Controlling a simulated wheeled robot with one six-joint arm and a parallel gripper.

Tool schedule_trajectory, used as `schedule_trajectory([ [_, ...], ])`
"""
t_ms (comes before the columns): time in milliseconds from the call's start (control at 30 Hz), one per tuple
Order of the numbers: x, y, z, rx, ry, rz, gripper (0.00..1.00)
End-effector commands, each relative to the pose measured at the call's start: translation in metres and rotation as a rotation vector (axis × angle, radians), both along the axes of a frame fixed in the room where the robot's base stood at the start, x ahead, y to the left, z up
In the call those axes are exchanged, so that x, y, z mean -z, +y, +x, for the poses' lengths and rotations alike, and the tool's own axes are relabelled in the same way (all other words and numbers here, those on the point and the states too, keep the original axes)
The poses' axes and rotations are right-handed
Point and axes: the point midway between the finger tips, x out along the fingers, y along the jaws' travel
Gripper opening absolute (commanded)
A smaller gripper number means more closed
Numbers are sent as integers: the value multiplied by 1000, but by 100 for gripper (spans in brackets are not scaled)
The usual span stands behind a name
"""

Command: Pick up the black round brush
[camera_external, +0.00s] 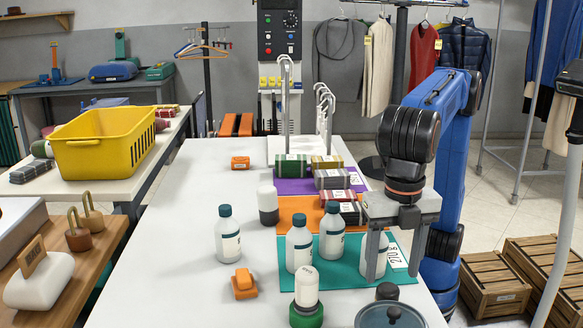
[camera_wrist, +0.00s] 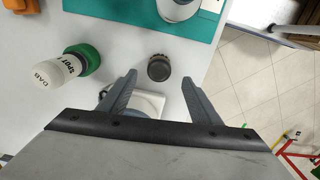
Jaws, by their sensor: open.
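The black round brush (camera_external: 387,291) stands on the white table near its front right edge, just in front of the teal mat. In the wrist view the brush (camera_wrist: 158,67) appears as a small dark round top, roughly centred between the fingertips and slightly beyond them. My gripper (camera_external: 396,270) is open and empty, pointing down above the right side of the table, close to the brush. In the wrist view its two fingers (camera_wrist: 158,79) are spread wider than the brush, and neither visibly touches it. The exact height gap is hard to tell.
A green-based dabber bottle (camera_external: 307,290) stands left of the brush. A grey round item (camera_external: 390,316) sits close in front of it. White bottles (camera_external: 299,245) stand on the teal mat (camera_external: 348,277) behind. An orange object (camera_external: 244,284) lies further left. The table's right edge is near.

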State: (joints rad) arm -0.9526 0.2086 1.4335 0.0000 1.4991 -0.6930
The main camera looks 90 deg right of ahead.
Motion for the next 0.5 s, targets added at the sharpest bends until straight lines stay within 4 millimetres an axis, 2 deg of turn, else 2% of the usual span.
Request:
schedule_trajectory([
  [233, 16, -1, 0, 0, 1, -1, 58],
  [500, 51, -1, 2, 0, 1, -2, 58],
])
